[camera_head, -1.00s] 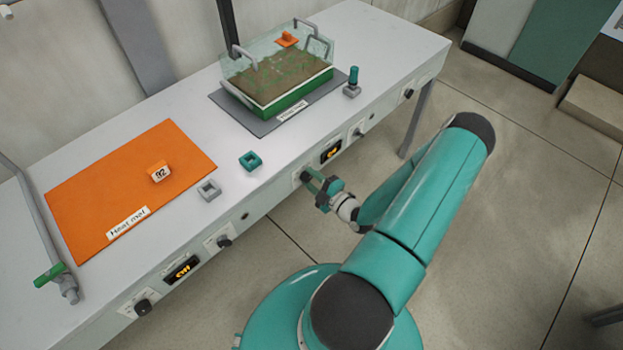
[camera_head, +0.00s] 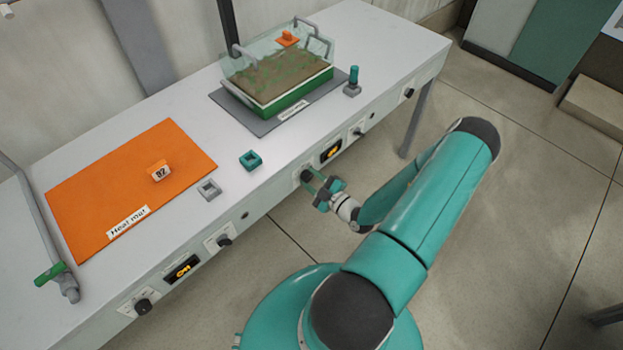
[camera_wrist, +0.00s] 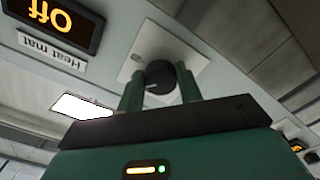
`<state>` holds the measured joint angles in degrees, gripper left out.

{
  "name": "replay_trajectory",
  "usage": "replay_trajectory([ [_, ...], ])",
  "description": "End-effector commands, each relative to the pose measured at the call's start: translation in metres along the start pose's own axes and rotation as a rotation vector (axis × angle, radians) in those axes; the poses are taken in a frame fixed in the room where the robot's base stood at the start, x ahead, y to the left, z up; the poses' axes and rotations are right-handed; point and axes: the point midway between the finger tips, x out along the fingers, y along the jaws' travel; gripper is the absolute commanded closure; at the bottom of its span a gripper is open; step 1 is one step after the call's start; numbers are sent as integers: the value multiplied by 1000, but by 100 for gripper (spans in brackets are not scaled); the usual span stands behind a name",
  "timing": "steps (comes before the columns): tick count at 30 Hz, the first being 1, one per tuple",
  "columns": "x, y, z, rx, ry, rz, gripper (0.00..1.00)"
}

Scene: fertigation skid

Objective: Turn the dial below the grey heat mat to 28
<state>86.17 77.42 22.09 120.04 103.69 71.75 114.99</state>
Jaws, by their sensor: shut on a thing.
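The grey heat mat (camera_head: 221,97) lies on the bench under a green-sided tray. Below its front edge, on the bench's front panel, is a dark round dial (camera_head: 306,176), which also shows in the wrist view (camera_wrist: 161,76) with a pale pointer mark. My gripper (camera_head: 313,181) is shut on this dial, with one finger on each side of it in the wrist view (camera_wrist: 160,88). Beside the dial, a display (camera_head: 330,150) is lit orange. In the wrist view the display (camera_wrist: 52,17) reads "Off", upside down, above a "Heat mat" label.
An orange heat mat (camera_head: 110,200) lies at the left, with its own display (camera_head: 182,270) and dials (camera_head: 143,306) below. The planted tray (camera_head: 290,95) has a clear cover. Floor in front is clear.

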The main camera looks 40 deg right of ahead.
Motion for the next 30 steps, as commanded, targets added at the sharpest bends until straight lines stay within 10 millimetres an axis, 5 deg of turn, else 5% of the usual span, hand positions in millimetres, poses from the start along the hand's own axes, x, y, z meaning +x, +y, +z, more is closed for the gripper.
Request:
replay_trajectory([
  [3, -2, -1, 0, 1, -2, -2, 87],
  [4, -2, -1, 0, 1, -2, -2, 61],
  [7, -1, -1, 0, 0, -1, -2, 43],
  [20, -11, 0, 0, -2, -1, 1, 43],
  [30, -81, 0, 0, 0, -4, 0, 43],
])
